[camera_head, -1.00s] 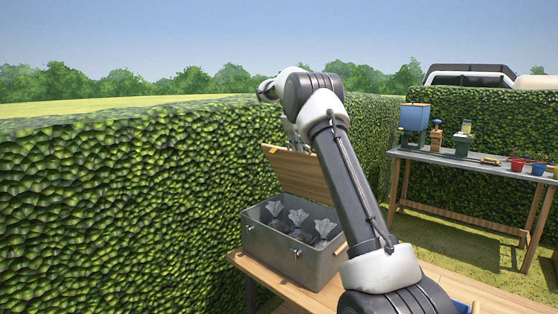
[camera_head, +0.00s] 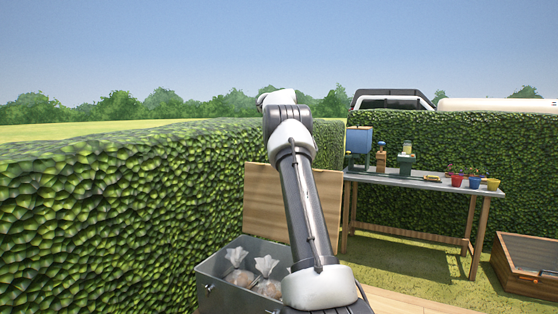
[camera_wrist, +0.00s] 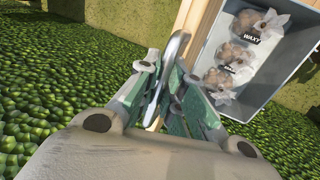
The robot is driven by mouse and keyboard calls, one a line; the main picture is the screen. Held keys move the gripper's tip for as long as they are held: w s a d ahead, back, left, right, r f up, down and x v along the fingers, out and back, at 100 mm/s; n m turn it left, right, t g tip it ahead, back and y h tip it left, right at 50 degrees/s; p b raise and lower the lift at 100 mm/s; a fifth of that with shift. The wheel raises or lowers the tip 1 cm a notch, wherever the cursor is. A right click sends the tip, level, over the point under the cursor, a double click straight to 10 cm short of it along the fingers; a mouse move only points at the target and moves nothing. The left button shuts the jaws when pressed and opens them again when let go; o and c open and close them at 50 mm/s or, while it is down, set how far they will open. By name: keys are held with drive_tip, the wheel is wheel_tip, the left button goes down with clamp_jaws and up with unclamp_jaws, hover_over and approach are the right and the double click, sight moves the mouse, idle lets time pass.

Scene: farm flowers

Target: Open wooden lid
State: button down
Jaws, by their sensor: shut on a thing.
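The wooden lid (camera_head: 262,200) stands raised, close to upright, at the back of the grey box (camera_head: 222,290) in the head view. The lid shows edge-on as a pale strip (camera_wrist: 192,50) in the wrist view. My gripper (camera_wrist: 170,80) has its green-padded fingers closed around a curved metal handle (camera_wrist: 178,48) beside the lid. In the head view my arm hides the gripper and part of the lid. The box is open, and tied clear bags (camera_wrist: 240,50) of brown contents lie inside; one label reads "WAXY".
A hedge (camera_head: 100,210) runs close along the left of the box. A long worktable (camera_head: 420,182) with a blue-topped machine (camera_head: 358,140), bottles and coloured pots (camera_head: 474,182) stands at the back right. A wooden-framed bed (camera_head: 525,265) is at the far right. Grass lies open between.

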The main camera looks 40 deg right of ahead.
drive_tip(key=shift+w+d, duration=0.35)
drive_tip(key=shift+d, duration=0.45)
drive_tip(key=c, duration=1.5)
unclamp_jaws()
drive_tip(key=shift+f, duration=0.1)
drive_tip(key=v, duration=0.7)
drive_tip(key=shift+s+a+r, duration=0.1)
drive_tip(key=shift+a+r, duration=0.05)
drive_tip(key=shift+r, duration=0.1)
